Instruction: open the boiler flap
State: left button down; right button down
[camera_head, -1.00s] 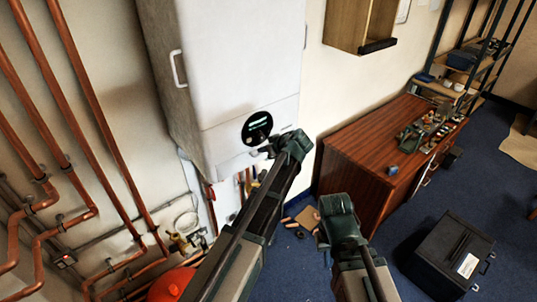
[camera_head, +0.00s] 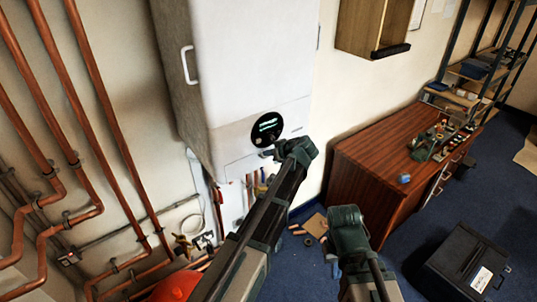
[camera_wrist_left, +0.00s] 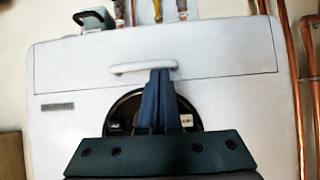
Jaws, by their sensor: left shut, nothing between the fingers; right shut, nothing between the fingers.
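The white boiler (camera_head: 255,60) hangs on the wall, with a round black dial (camera_head: 267,128) low on its front. The flap (camera_head: 241,170) is its lower front panel and looks closed. Its white bar handle (camera_wrist_left: 130,68) shows in the left wrist view. My left gripper (camera_head: 270,154) is at the flap, beside the dial. In the left wrist view its shut fingers (camera_wrist_left: 160,72) overlap the handle's right end; I cannot tell whether they touch it. My right gripper (camera_head: 347,218) is lower and to the right, away from the boiler, shut; its fingertips are mostly hidden.
Copper pipes (camera_head: 115,135) run down the wall at left. A red rounded object (camera_head: 175,287) is at the bottom. A wooden cabinet (camera_head: 385,155) stands at right, with a black case (camera_head: 465,262) on the blue floor. A wall cabinet (camera_head: 372,25) hangs above.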

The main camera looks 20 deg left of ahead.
pick_arm(q)
jog(key=s+d+f+t+y+b, duration=0.1)
jog(key=f+t+y+b, duration=0.3)
jog(key=b, duration=1.3)
jog(key=s+d+f+t+y+b, duration=0.2)
jog(key=f+y+b, duration=0.4)
jog(key=b, duration=1.2)
jog(key=shift+s+d+f+t, duration=0.3)
jog(key=shift+d+f+t, duration=0.5)
jog(key=shift+d+t, duration=0.15)
jog(key=shift+a+f, duration=0.1)
jog(key=shift+f, duration=0.1)
